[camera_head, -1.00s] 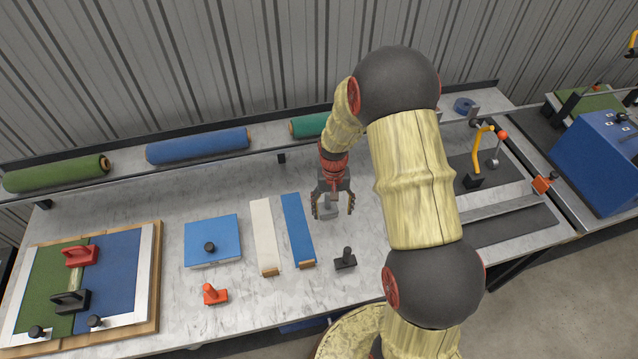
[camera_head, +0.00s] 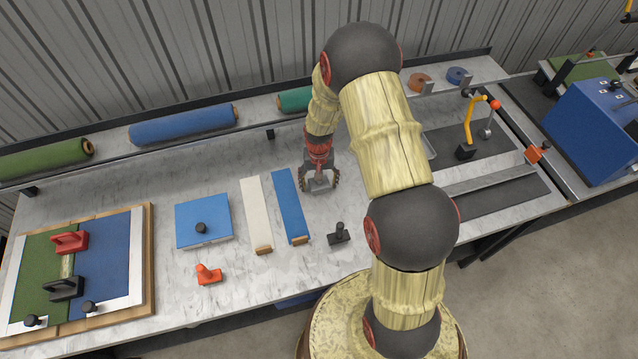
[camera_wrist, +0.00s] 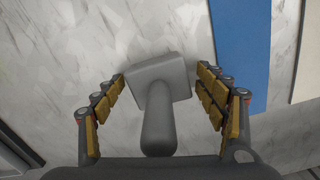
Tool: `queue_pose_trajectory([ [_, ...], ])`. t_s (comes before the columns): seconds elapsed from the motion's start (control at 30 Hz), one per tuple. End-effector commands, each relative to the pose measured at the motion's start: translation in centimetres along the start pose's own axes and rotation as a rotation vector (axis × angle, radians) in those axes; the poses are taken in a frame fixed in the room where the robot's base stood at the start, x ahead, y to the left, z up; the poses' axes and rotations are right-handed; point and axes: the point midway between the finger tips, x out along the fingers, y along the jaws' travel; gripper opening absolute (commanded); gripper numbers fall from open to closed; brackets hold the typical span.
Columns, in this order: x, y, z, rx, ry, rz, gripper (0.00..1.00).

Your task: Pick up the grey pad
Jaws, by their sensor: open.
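The grey pad (camera_wrist: 165,72) shows in the wrist view as a squarish grey plate with a thick rounded handle (camera_wrist: 158,125) pointing toward the camera. It lies on the marbled worktop to the right of the blue strip in the head view (camera_head: 289,205). My gripper (camera_wrist: 160,78) is open, with one yellow-padded finger on each side of the pad. There are gaps between the fingers and the handle. In the head view, my gripper (camera_head: 319,182) is low over the worktop and partly hides the pad.
A dark handled tool (camera_head: 339,235) stands in front of my gripper. A white strip (camera_head: 256,212), blue board (camera_head: 203,222) and orange tool (camera_head: 208,275) lie to the left. Turf rolls (camera_head: 183,124) line the back shelf. Bare worktop surrounds the pad.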

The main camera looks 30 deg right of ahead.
Motion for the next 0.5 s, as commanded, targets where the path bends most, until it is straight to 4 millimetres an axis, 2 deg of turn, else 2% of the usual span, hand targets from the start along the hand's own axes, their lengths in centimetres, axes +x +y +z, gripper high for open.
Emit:
queue_pose_trajectory([
  [0.2,0.13,0.0,-0.08,0.0,0.002,0.0,0.72],
  [0.5,0.12,0.01,-0.06,0.0,0.001,0.0,0.56],
])
